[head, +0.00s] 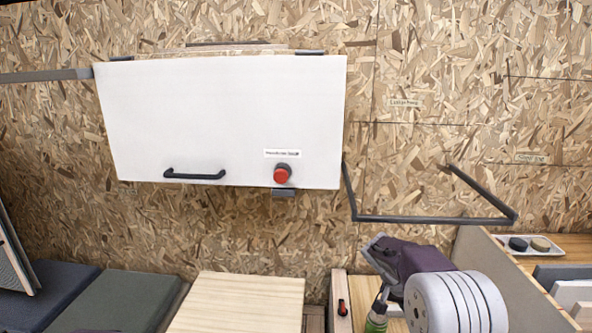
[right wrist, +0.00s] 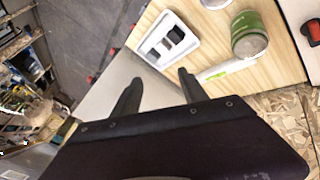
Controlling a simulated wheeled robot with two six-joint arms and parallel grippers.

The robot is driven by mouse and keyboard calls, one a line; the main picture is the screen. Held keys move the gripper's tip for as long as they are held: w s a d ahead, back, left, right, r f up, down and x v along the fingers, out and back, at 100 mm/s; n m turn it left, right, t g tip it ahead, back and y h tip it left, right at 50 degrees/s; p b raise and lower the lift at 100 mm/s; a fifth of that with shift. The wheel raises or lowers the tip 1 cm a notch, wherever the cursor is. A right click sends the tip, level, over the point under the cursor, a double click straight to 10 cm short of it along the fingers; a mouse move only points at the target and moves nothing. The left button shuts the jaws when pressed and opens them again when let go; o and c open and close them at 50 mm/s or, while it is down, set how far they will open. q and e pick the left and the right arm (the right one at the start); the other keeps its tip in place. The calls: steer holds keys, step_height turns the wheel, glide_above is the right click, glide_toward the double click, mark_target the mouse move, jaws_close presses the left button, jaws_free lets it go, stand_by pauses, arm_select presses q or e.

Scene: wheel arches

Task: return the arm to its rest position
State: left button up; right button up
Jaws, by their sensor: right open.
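My right arm (head: 455,302) reaches in at the bottom right of the head view, its white wrist link and dark gripper (head: 378,250) in front of the chipboard wall. In the right wrist view the two dark fingers of my right gripper (right wrist: 160,88) stand apart with nothing between them. The gripper is open and empty. My left arm and left gripper are not in view.
A white cabinet front (head: 220,110) with a black handle (head: 194,175) and red knob (head: 282,174) hangs on the wall. A dark bar frame (head: 435,219) juts out on its right. A green container (right wrist: 250,38) and white tray (right wrist: 148,45) are near the right gripper.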

arm_select(q)
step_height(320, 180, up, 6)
steer(key=p, duration=0.5)
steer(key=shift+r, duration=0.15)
arm_select(e)
steer(key=s+a+f+n+t+y, duration=0.1)
steer(key=s+a+n+y, duration=0.6)
steer(key=s+a, duration=0.8)
steer(key=s+n, duration=0.1)
steer(key=s, duration=0.2)
steer(key=shift+s+f, duration=0.15)
steer(key=shift+s, duration=0.2)
steer(key=shift+a, duration=0.1)
